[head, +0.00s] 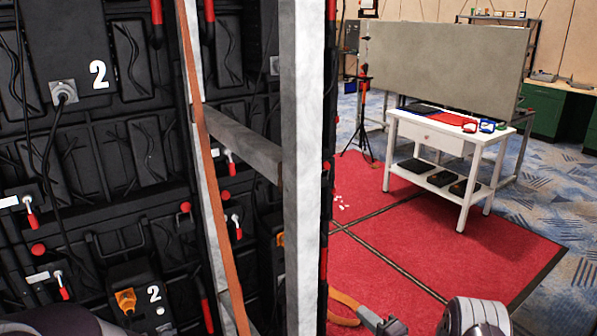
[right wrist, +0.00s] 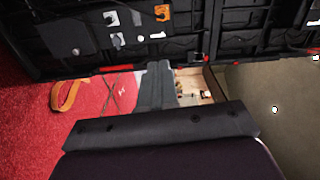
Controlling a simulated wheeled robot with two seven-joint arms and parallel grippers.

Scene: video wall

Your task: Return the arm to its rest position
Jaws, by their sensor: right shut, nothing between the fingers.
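My right gripper (head: 388,325) shows at the bottom of the head view, low over the red mat. Its arm comes in from the bottom right. In the right wrist view its fingers (right wrist: 155,85) are together with nothing between them. The black back of the video wall (head: 150,150) stands at the left, carrying a white number 2, cables and red-tipped levers. A dark rounded part of my left arm shows at the bottom left. My left gripper is out of view.
A grey metal upright (head: 302,150) and a slanting orange strap (head: 215,160) stand before the panels. An orange strap loop (head: 346,300) is beside my right gripper. A white table (head: 440,137) with tools stands on the red mat (head: 400,235); bare mat lies before it.

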